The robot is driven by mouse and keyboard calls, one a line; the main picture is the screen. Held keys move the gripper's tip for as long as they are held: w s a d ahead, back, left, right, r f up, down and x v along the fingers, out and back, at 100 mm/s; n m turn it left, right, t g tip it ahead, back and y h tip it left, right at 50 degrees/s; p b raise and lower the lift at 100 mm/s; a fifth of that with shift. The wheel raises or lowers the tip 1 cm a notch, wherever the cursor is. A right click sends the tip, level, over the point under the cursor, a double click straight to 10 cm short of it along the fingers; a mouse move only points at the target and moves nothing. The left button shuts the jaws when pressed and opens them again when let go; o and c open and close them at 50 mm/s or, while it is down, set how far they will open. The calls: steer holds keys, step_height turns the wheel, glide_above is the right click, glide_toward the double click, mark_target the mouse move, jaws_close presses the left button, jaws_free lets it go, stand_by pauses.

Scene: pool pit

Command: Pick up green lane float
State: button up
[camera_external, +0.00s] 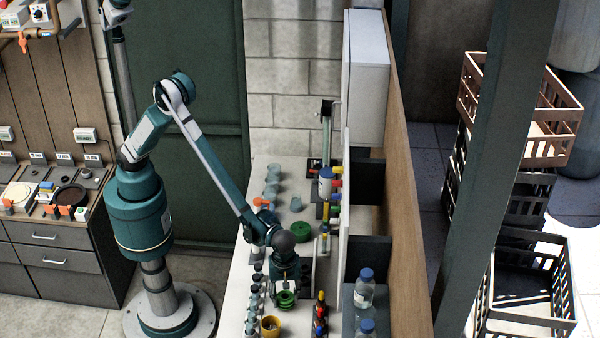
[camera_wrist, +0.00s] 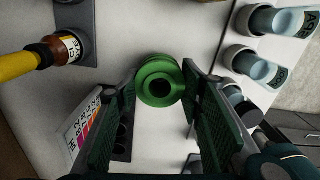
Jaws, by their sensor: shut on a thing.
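The green lane float (camera_wrist: 160,80) is a round green ring-like piece with a dark hole in its middle. In the wrist view it sits between the two green-padded fingers of my gripper (camera_wrist: 160,95), which are shut on it. In the external view the green float (camera_external: 286,298) shows at the lower end of my gripper (camera_external: 285,290), over the white bench. Whether it touches the bench cannot be told. A second, darker green round piece (camera_external: 302,232) lies on the bench farther back.
Grey cups (camera_external: 272,185) stand at the back. A shelf with blue-capped bottles (camera_external: 364,288) borders the bench on the right.

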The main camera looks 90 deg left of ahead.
step_height(320, 180, up, 9)
stand_by(0.5)
